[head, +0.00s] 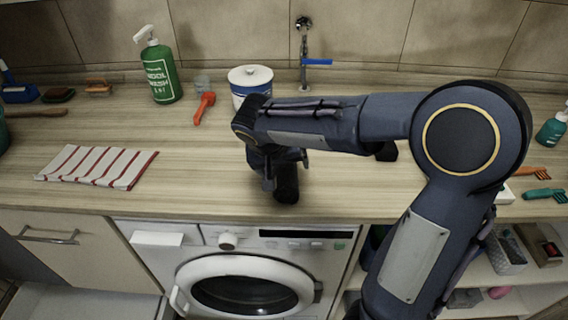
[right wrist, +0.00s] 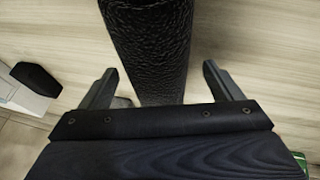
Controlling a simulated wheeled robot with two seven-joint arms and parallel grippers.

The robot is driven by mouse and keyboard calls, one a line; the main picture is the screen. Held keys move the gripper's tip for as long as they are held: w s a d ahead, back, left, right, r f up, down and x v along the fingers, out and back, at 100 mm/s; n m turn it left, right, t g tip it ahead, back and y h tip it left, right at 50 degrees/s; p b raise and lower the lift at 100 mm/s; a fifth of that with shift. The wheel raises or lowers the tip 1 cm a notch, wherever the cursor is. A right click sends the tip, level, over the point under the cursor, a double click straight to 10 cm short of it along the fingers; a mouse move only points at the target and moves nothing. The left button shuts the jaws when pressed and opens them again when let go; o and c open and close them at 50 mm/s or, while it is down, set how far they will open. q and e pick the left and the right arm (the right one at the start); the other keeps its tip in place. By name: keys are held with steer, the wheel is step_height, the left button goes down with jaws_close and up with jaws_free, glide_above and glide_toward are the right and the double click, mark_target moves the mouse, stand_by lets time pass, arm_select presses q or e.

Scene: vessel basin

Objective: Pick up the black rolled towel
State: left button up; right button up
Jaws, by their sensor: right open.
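The black rolled towel (right wrist: 150,45) lies on the wooden counter, and its textured side runs between my right gripper's fingers in the right wrist view. My right gripper (head: 284,176) is low over the counter's front part. In the right wrist view its two fingers (right wrist: 160,78) are open, one on each side of the towel, with gaps between them and it. My left gripper is in neither view.
A striped cloth (head: 97,167) lies at left. A green bottle (head: 161,72), an orange-red tool (head: 204,107) and a white canister (head: 250,77) stand or lie behind. A washing machine (head: 247,280) is below the counter's front edge. The counter between cloth and gripper is clear.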

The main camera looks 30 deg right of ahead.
steer(key=shift+c, duration=0.5)
steer(key=c, duration=1)
steer(key=shift+r, duration=0.1)
steer(key=shift+c, duration=0.2)
